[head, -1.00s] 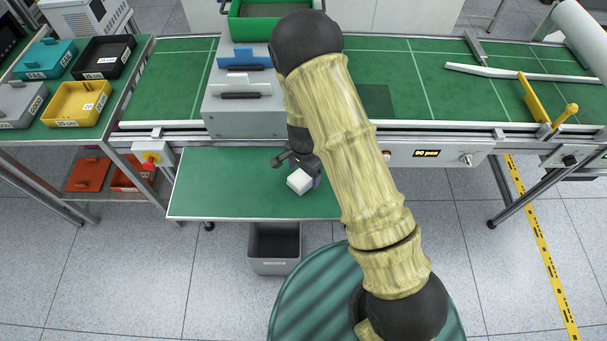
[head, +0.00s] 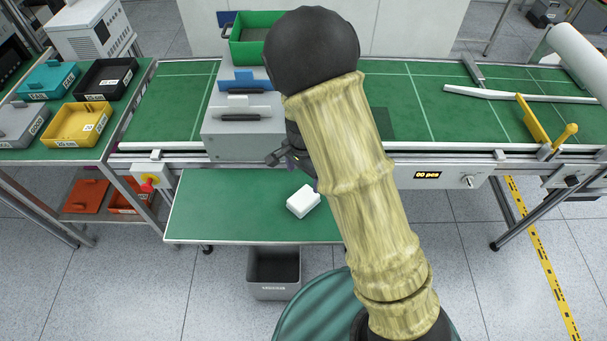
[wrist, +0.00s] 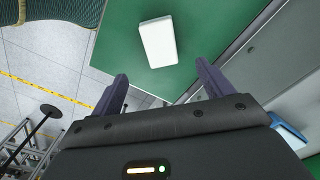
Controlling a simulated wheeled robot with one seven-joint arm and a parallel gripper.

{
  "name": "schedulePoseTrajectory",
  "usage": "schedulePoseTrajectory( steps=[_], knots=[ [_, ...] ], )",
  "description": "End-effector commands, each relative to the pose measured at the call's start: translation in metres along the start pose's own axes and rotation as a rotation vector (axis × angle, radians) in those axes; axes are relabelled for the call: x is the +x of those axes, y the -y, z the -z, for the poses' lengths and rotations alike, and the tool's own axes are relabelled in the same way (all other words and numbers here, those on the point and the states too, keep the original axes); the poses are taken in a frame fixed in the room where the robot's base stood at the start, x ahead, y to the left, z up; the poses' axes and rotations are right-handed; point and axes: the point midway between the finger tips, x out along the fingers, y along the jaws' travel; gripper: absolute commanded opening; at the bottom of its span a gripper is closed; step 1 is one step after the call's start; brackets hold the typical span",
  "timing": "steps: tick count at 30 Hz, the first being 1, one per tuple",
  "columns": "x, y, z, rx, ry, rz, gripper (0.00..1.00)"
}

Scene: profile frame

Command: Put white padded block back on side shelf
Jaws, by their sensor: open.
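The white padded block (head: 303,201) lies on the green low shelf (head: 230,215) in front of the bench. In the wrist view the block (wrist: 158,41) rests on the green surface, ahead of my gripper and apart from it. My gripper (wrist: 162,92) is open and empty, with its two dark fingers spread. In the head view my gripper (head: 290,158) is partly hidden by my arm, above and behind the block, near the bench's front rail.
A grey box (head: 240,135) with handled lids stands on the bench, with a green crate (head: 250,40) behind it. A grey bin (head: 273,275) stands on the floor below the shelf. Colored trays, including a yellow one (head: 80,125), are at left. The shelf's left part is clear.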

Motion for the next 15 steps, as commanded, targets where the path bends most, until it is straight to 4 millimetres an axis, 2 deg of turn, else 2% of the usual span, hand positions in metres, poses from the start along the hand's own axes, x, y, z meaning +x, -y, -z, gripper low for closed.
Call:
schedulePoseTrajectory(
  steps=[11, 15],
  knots=[
    [0.0002, -0.0001, 0.0000, 0.000, 0.000, 0.000, 0.79],
    [-0.0078, -0.0073, 0.0031, -0.025, 0.003, 0.010, 0.79]
  ],
)
